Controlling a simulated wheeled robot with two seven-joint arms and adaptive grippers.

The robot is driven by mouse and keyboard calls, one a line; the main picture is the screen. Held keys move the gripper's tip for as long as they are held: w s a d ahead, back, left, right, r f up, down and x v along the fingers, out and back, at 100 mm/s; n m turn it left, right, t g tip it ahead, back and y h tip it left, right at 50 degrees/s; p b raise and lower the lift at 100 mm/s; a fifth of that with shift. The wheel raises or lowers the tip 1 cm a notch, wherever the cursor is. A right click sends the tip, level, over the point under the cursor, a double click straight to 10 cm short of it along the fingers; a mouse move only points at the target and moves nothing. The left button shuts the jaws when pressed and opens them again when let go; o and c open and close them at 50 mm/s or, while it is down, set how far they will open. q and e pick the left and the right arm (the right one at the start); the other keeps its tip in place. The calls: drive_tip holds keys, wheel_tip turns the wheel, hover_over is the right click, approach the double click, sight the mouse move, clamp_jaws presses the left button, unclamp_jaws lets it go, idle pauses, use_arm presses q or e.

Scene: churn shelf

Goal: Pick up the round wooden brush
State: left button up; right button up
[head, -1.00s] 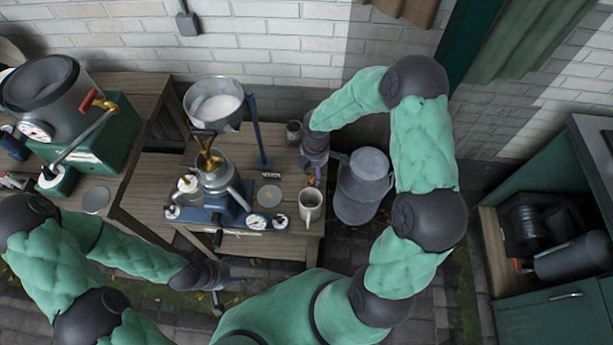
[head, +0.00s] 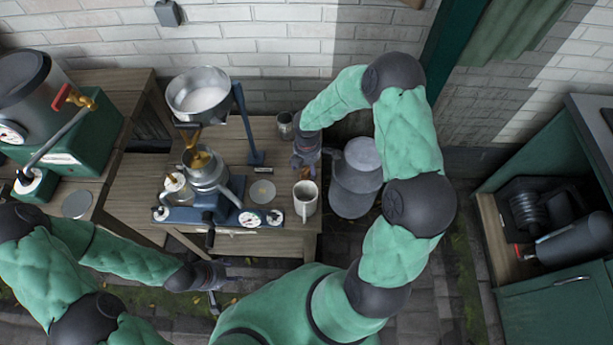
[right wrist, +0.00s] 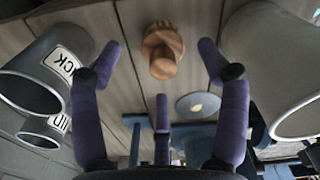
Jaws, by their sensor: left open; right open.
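The round wooden brush (right wrist: 162,52) stands on the wooden table, with a knob and a bristled edge showing in the right wrist view. My right gripper (right wrist: 161,62) is open, with its purple fingers spread around the brush's place in that view; I see no contact. In the head view my right gripper (head: 305,163) hangs over the table's right part, behind the mug, and mostly hides the brush. My left gripper (head: 220,284) is open and empty, low in front of the table.
A cream mug (head: 305,201) stands close in front of the right gripper, and a small grey tin (head: 286,126) behind it.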

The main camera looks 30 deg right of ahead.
sight(306, 174)
wheel_tip(306, 174, down, 5)
drive_tip(key=shift+s+a+r+b, duration=0.1)
drive_tip(key=shift+a+b, duration=0.05)
drive_tip(key=shift+b, duration=1.05)
drive_tip(key=shift+r, duration=0.1)
drive_tip(key=c, duration=1.2)
